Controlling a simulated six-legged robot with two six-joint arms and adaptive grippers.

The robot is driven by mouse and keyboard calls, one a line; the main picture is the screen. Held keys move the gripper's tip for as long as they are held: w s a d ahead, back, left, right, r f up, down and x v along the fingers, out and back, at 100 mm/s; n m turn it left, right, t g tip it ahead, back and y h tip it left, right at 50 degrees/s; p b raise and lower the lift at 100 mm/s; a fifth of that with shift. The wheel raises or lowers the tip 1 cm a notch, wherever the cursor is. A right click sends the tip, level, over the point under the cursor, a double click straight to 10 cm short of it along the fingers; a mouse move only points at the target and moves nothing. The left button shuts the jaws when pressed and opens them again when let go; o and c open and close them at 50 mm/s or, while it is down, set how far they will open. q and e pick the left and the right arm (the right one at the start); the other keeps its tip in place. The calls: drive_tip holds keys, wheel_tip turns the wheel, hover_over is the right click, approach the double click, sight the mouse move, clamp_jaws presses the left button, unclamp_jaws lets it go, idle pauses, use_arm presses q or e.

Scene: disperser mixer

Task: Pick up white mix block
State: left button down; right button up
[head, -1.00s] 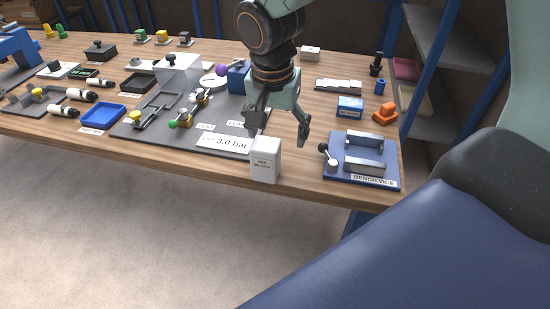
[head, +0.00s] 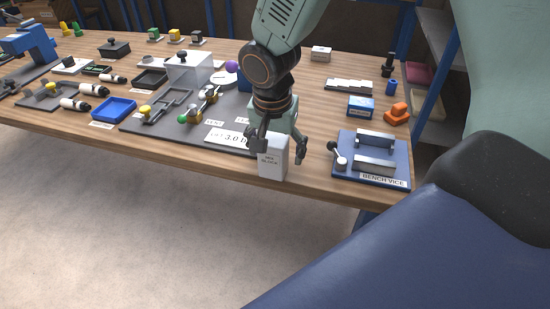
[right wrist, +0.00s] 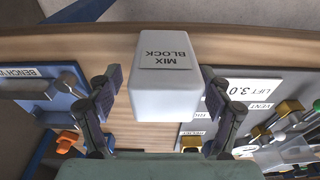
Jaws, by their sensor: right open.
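The white mix block (head: 272,164) stands upright near the front edge of the table, with its label facing out. It also shows in the right wrist view (right wrist: 168,95), centred between the fingers. My right gripper (head: 281,147) is open, pointing down at the block. One finger is at the block's left and the other at its right. In the right wrist view the fingers (right wrist: 166,90) stand on either side of the block, with a visible gap at the left finger. Whether the right finger touches it I cannot tell. My left gripper is not in view.
A blue bench vice (head: 372,160) sits to the right of the block. A grey panel with a "3.0" label (head: 228,138) lies to the left. A blue tray (head: 114,109) is further left. The wooden table's front edge (head: 215,171) is close to the block.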

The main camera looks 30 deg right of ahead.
drive_tip(key=shift+w+f, duration=0.2)
drive_tip(key=shift+f, duration=0.25)
drive_tip(key=shift+w+a, duration=0.15)
drive_tip(key=shift+s+r, duration=0.1)
drive_tip(key=shift+s, duration=0.2)
drive_tip(key=c, duration=0.3)
drive_tip(key=shift+w, duration=0.25)
drive_tip(key=c, duration=0.4)
drive_tip(key=shift+s, duration=0.2)
drive_tip(key=c, duration=0.6)
drive_tip(key=shift+w, duration=0.15)
drive_tip(key=shift+c, duration=0.2)
